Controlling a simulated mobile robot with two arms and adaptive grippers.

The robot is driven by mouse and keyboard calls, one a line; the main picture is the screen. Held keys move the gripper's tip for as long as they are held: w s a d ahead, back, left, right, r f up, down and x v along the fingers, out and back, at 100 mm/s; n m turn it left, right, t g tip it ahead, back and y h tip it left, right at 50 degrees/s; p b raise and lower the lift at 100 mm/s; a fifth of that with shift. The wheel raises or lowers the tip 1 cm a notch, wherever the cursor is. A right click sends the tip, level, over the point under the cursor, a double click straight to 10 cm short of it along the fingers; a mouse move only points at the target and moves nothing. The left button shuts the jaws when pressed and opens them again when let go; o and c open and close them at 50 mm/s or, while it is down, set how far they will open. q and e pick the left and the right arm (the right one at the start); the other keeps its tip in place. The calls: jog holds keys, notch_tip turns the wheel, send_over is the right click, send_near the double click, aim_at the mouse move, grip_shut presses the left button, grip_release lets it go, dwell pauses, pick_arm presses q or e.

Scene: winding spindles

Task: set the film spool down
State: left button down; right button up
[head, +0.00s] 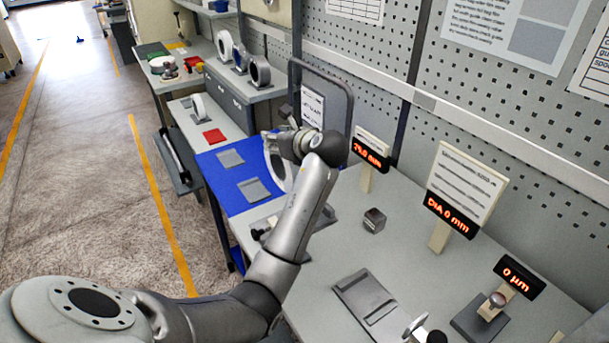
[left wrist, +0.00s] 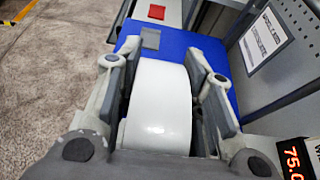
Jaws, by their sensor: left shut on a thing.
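The white film spool (left wrist: 156,112) fills the space between the fingers of my left gripper (left wrist: 163,72) in the left wrist view. The fingers are shut on its two sides. In the head view my left gripper (head: 284,146) is over the right side of the blue mat (head: 218,186), and the spool (head: 277,168) hangs below it, partly hidden by my arm. I cannot tell whether the spool touches the mat. Two grey pads (head: 230,158) (head: 253,190) lie on the mat to its left. My right gripper is not in view.
A red square (head: 214,136) and another white spool (head: 198,107) are beyond the mat. A framed sign board (head: 312,104) stands close behind my gripper. Orange-lit displays (head: 371,153) (head: 452,212), a small metal block (head: 374,220) and a grey plate (head: 368,303) are on the right bench.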

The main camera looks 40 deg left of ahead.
pick_arm(q)
jog(key=w+d+f+p, duration=0.1)
jog(key=w+d+f, duration=0.1)
jog(key=d+f, duration=0.4)
notch_tip(320, 180, down, 4)
jog(key=shift+w+r, duration=0.15)
jog(key=c, duration=1)
grip_release()
jog(key=shift+o, duration=0.2)
jog(key=b+v, duration=0.1)
jog(key=v, duration=1.1)
